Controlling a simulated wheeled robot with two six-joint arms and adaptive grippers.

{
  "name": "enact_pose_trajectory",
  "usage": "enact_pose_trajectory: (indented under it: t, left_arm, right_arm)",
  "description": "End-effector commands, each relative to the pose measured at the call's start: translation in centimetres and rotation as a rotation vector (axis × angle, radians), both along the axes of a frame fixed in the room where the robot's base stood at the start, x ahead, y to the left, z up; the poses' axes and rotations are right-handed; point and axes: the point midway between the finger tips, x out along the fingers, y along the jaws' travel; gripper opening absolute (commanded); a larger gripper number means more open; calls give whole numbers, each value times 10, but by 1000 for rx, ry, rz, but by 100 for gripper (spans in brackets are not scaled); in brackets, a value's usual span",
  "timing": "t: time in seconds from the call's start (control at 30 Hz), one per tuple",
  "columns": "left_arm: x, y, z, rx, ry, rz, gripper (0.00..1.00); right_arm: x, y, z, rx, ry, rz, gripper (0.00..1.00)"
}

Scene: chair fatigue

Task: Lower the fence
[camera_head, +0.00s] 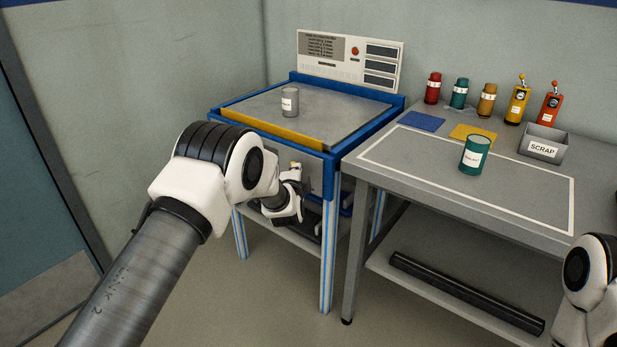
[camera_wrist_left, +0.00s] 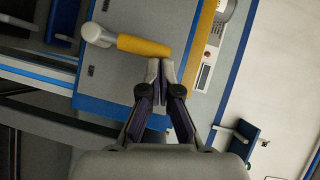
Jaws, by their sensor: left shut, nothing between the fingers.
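The fence (camera_head: 272,129) is a yellow bar along the front edge of the blue-framed machine table (camera_head: 240,104). In the left wrist view a yellow strip (camera_wrist_left: 205,32), likely the fence, runs along the panel edge. A yellow handle (camera_wrist_left: 143,46) with a white round end (camera_wrist_left: 97,34) lies just beyond my fingertips. My left gripper (camera_wrist_left: 160,68) is shut and empty, its tips close to the handle; I cannot tell if they touch. In the head view my left wrist is below the table top at the front, with its fingers mostly hidden. My right gripper is out of view.
A grey can (camera_head: 290,102) stands on the machine table behind the fence. A control panel (camera_head: 350,60) rises at the back. The grey bench (camera_head: 400,172) on the right holds a green can (camera_head: 474,154), a scrap bin (camera_head: 543,144) and several small containers.

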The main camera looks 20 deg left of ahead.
Motion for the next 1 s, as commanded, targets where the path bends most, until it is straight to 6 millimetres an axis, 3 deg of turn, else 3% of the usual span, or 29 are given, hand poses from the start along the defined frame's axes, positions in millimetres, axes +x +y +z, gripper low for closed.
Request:
enact_pose_trajectory:
  t: [0.1, 0.4, 1.0]
  left_arm:
    - [4, 10, 9, -101, 35, 2, 0]
    - [11, 32, 8, -352, 126, 2, 0]
    - [19, 51, 2, -347, 125, 0, 0]
  right_arm:
    - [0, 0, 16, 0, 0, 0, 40]
    - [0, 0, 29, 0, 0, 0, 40]
    - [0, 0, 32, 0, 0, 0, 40]
